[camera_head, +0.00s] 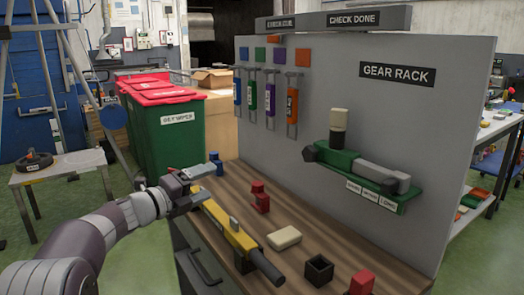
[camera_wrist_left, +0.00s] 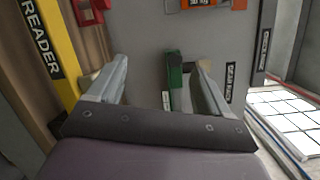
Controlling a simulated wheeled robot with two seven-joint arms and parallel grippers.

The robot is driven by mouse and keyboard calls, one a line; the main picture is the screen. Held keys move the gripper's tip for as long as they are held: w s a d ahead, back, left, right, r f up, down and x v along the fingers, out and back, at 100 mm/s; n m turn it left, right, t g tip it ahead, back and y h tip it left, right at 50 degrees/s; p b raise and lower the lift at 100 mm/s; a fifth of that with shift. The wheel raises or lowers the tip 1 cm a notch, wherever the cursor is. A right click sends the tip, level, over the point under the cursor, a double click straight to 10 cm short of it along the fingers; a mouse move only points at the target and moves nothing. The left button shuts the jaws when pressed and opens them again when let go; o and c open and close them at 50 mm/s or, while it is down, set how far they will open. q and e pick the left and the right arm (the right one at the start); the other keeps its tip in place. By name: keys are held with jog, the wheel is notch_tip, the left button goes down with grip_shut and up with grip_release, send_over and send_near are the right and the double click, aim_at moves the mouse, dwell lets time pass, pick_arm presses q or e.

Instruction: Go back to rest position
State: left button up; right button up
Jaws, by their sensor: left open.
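My left gripper (camera_head: 208,184) reaches in from the left in the head view, over the near left edge of the wooden bench (camera_head: 226,186). Its fingers are apart with nothing held between them. It is close to the left end of a yellow tool (camera_head: 232,232) lying on the bench; I cannot tell whether they touch. In the left wrist view the open gripper (camera_wrist_left: 160,72) points toward the grey board, with a green object (camera_wrist_left: 175,72) visible beyond the fingers. The yellow tool (camera_wrist_left: 42,50), lettered "READER", is at the left there. My right gripper is not in view.
A grey board (camera_head: 320,110) stands behind the bench with hanging tools and a green shelf (camera_head: 395,205). Red blocks (camera_head: 260,197), a cream block (camera_head: 284,237) and a dark open box (camera_head: 318,268) sit on the bench. A green bin (camera_head: 180,135) stands behind left.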

pick_arm(q)
jog(key=s+a+f+n+y, duration=0.3)
jog(key=a+f+n+y, duration=0.9)
jog(key=n, duration=0.6)
jog(key=s+f+n+g, duration=0.5)
jog(key=s+f+n, duration=0.1)
jog(key=s+f, duration=0.35)
jog(key=s+d+f+n+g, duration=0.2)
jog(key=s, duration=0.6)
jog(key=s+d+f+n+g, duration=0.2)
jog(key=s+d+g, duration=0.1)
jog(key=s, duration=0.4)
jog(key=s+d+f+n+g, duration=0.2)
jog(key=s+f, duration=0.1)
jog(key=s, duration=0.5)
notch_tip(320, 180, up, 28)
jog(key=p, duration=2.7)
jog(key=shift+w+d, duration=0.15)
jog(key=shift+w, duration=0.15)
